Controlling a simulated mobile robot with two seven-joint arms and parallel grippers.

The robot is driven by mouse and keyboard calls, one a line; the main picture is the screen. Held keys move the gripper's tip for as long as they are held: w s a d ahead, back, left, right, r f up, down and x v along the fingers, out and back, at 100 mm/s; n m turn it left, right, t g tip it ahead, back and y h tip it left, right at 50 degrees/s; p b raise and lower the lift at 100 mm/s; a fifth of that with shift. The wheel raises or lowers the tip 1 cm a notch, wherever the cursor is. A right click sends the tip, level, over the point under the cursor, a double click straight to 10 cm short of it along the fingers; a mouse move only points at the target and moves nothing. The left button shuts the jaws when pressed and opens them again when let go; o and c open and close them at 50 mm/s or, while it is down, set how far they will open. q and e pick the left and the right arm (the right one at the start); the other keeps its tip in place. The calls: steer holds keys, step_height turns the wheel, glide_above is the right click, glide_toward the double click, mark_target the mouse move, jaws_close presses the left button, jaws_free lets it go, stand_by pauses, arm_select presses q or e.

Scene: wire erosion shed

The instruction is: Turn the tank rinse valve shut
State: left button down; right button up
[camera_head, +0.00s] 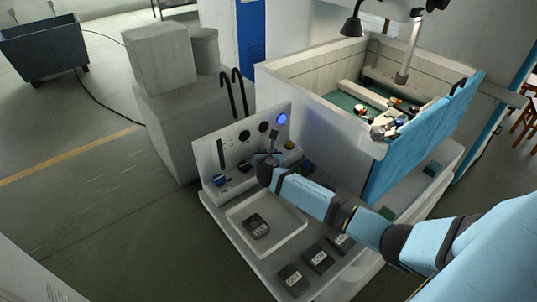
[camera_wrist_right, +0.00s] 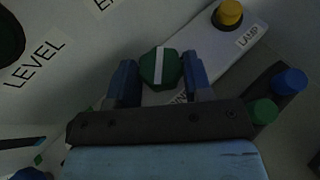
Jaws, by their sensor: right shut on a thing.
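In the right wrist view a round green knob (camera_wrist_right: 160,67) with a white stripe sits between the two blue fingers of my right gripper (camera_wrist_right: 158,80). The stripe stands close to upright in that picture. The label below the knob is mostly covered by the gripper, so I cannot read it whole. In the head view my right gripper (camera_head: 266,160) is at the front of the grey control panel (camera_head: 212,158) and hides the knob. My right gripper is shut on the green knob. My left gripper is not in view.
A yellow knob (camera_wrist_right: 229,14) labelled LAMP is beside the grip, with a blue knob (camera_wrist_right: 290,80) and a second green knob (camera_wrist_right: 263,111) to the right. A white tray (camera_head: 288,246) holds a dark block. The tank (camera_head: 310,95) stands behind my arm.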

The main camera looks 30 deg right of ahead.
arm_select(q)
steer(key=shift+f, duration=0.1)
arm_select(e)
steer(key=shift+a+m+g+h, duration=0.1)
steer(key=shift+m+g+h, duration=0.4)
steer(key=shift+m, duration=0.1)
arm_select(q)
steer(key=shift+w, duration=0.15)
arm_select(e)
steer(key=shift+f, duration=0.1)
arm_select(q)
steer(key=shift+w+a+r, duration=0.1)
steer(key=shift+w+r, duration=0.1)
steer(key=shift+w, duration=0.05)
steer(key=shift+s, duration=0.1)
arm_select(e)
steer(key=o, duration=0.9)
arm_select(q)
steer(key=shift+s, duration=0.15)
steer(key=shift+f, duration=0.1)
